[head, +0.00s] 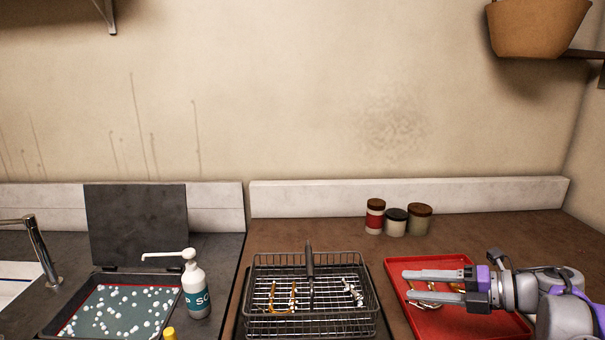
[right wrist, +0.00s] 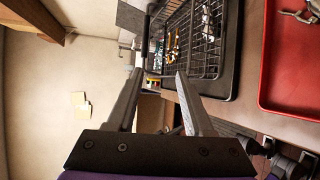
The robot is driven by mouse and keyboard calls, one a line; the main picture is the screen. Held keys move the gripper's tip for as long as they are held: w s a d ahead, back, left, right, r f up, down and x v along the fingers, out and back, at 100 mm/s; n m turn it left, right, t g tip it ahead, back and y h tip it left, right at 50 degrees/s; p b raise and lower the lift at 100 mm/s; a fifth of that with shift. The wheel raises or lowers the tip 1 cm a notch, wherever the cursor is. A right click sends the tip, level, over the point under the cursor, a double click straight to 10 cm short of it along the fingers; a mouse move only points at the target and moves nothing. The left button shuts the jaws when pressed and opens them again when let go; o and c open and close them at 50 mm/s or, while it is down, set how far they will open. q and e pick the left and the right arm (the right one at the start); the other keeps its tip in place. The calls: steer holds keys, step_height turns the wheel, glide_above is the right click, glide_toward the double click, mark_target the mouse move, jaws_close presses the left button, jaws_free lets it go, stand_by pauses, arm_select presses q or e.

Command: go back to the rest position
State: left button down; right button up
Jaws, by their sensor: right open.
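My right gripper (head: 434,284) is open and empty above the red tray (head: 398,292) at the right of the counter in the head view.
A soap bottle (head: 194,288) and a dark tray (head: 60,312) with white beads stand at the left near a tap (head: 40,250). Several jars (head: 396,222) stand at the back. The brown counter behind the wire basket is clear.

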steer(key=w+r+m+t+h+p, duration=0.2)
steer(key=w+r+m+t+h, duration=0.3)
steer(key=r+m+t, duration=0.4)
steer(key=s+d+f+m+t+h+p, duration=0.15)
steer(key=s+d+f+m+h, duration=0.3)
steer(key=m+h, duration=0.6)
steer(key=s+f+m+g, duration=0.6)
steer(key=s+f+m, duration=0.35)
steer(key=f, duration=0.35)
arm_select(q)
step_height(320, 180, up, 6)
steer(key=w+p, duration=0.1)
steer(key=shift+w+p, duration=0.15)
steer(key=shift+p, duration=0.25)
arm_select(e)
steer(key=s+a+f+m+g+y, duration=0.2)
steer(key=s+a+f+g, duration=0.3)
steer(key=s+a+f, duration=0.3)
steer(key=s+f+m, duration=0.1)
steer(key=s+f, duration=0.3)
steer(key=shift+s+f, duration=0.25)
steer(key=shift+s, duration=0.1)
arm_select(q)
steer(key=shift+r, duration=0.1)
arm_select(e)
steer(key=shift+a+g, duration=0.15)
steer(key=shift+g, duration=0.1)
